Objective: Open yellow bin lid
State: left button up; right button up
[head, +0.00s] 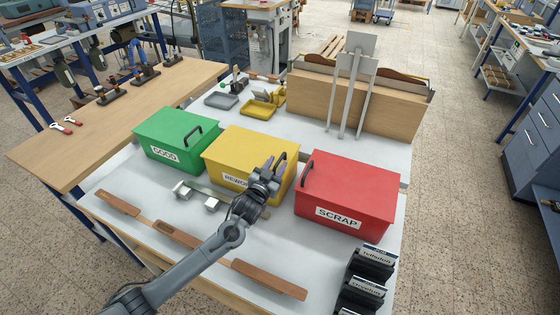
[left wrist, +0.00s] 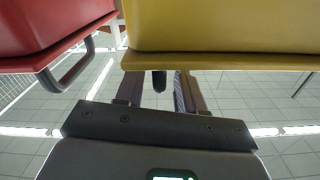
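The yellow bin (head: 240,151), labelled REWORK, stands between the green and red bins with its lid (head: 235,140) shut. Its dark handle (head: 283,157) is on the right part of the lid, partly hidden by my left gripper (head: 270,172). In the left wrist view, the yellow lid edge (left wrist: 220,61) runs across the top. The dark handle (left wrist: 159,80) shows between the two fingers of the left gripper (left wrist: 158,91), with a gap on each side. The left gripper is open and at the handle. My right gripper is in neither view.
The green GOOD bin (head: 172,136) stands left and the red SCRAP bin (head: 345,195) close on the right, both shut with raised handles. A small metal fixture (head: 197,195) lies in front. Wooden strips (head: 178,236) line the front edge; black labelled holders (head: 365,280) stand front right.

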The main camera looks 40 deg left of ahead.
aim_at(284, 154)
pick_arm(q)
jog(key=shift+x, duration=1.55)
jog(key=shift+d, duration=0.1)
grip_shut()
